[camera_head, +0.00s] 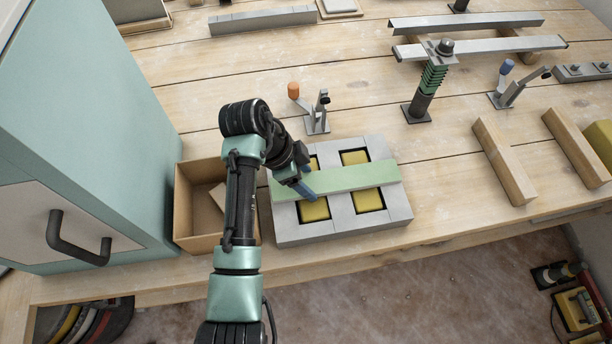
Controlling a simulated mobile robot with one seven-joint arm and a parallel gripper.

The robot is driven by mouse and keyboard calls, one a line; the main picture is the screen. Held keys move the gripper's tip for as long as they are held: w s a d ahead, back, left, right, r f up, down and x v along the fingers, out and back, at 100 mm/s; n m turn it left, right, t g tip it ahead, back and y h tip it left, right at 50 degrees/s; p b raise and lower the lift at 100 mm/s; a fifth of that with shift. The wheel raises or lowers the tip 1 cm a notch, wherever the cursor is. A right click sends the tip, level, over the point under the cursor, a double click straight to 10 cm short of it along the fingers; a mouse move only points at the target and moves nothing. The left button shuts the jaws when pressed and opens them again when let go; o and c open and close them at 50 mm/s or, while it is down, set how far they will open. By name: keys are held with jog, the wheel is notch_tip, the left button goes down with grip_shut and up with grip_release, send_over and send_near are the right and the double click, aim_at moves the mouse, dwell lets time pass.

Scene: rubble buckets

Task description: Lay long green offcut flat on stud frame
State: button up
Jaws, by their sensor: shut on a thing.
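The long green offcut (352,179) lies lengthwise across the middle of the grey stud frame (343,227). It looks level, but I cannot tell whether its whole underside touches the frame. Yellow blocks (368,199) show in the frame's openings on both sides of the offcut. My gripper (306,180) is at the left part of the offcut, with its blue fingers around it, shut on it.
An open cardboard box (185,209) stands left of the frame, beside a teal cabinet (95,130). A toggle clamp with an orange knob (294,91) stands behind the frame. A green spring post (433,75) and wooden bars (503,160) are to the right.

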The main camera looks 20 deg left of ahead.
jog(key=shift+f, duration=0.1)
jog(key=o, duration=1.5)
jog(key=shift+p+v, duration=1.15)
jog(key=shift+v, duration=5.05)
jog(key=shift+w+d, duration=0.1)
jog(key=shift+w, duration=0.05)
